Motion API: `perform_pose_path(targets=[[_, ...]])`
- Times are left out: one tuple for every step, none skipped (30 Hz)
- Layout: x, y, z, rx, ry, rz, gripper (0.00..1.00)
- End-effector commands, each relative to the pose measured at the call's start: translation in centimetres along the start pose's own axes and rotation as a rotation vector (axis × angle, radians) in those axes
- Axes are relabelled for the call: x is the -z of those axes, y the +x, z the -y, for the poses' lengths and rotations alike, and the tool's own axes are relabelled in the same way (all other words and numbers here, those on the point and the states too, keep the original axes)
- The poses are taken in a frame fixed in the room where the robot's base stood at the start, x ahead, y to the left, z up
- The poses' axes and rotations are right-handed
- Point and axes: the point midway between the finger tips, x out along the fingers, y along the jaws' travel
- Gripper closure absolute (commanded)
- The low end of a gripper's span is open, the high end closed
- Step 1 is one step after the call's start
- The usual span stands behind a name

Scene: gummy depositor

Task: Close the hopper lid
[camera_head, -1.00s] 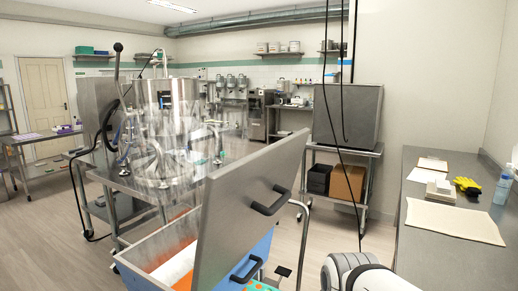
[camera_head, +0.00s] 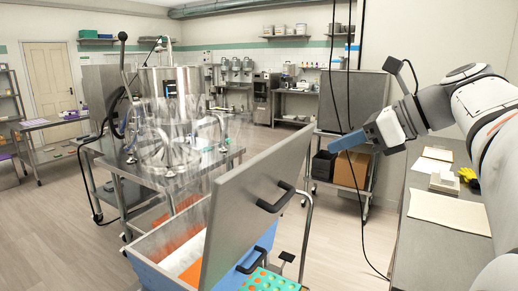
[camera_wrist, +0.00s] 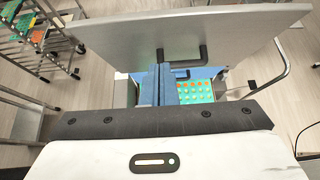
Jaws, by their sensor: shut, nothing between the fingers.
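The hopper lid (camera_head: 255,205) is a flat grey metal panel with dark handles. It stands open, tilted up above the blue hopper bin (camera_head: 150,275), whose inside shows orange and white. The lid (camera_wrist: 200,30) also spans the top of the wrist view, with a dark handle (camera_wrist: 181,58) on its face. My gripper (camera_head: 338,147), with blue fingers, is raised to the right of the lid and apart from it in the head view. In the wrist view the blue fingers (camera_wrist: 165,85) are together and empty, pointing toward the lid's handle side.
A teal tray with orange dots (camera_head: 270,282) sits at the bin's front right. A steel table with a clear-domed machine (camera_head: 168,140) stands behind left. A steel bench (camera_head: 425,240) runs along the right. Black cables hang near my arm. Open floor lies left.

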Motion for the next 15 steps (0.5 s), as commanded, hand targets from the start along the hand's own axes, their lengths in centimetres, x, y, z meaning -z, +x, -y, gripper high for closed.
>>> perform_pose_path(targets=[[0.0,0.9,-0.1,-0.005,-0.001,-0.001,1.0],[0.0,1.4,-0.1,-0.005,-0.001,-0.001,1.0],[0.0,2.2,-0.1,-0.006,-0.002,-0.001,1.0],[0.0,2.8,-0.1,-0.006,-0.002,-0.001,1.0],[0.0,3.5,-0.2,-0.007,-0.002,-0.001,1.0],[0.1,4.3,-0.2,-0.007,-0.002,-0.002,1.0],[0.0,5.0,-0.1,-0.006,-0.002,-0.002,1.0],[0.1,5.6,-0.1,-0.006,-0.002,-0.002,1.0],[0.1,6.5,-0.2,-0.007,-0.002,-0.002,1.0],[0.1,7.1,-0.1,-0.005,-0.002,-0.002,1.0],[0.1,7.7,-0.2,-0.006,-0.002,-0.002,1.0],[0.1,8.5,-0.2,-0.006,-0.002,-0.003,1.0],[0.1,9.1,-0.2,-0.004,-0.002,-0.003,1.0],[-0.5,9.3,-0.1,-0.004,-0.004,-0.003,1.0],[-1.0,9.7,-0.1,-0.002,-0.004,-0.003,1.0]])
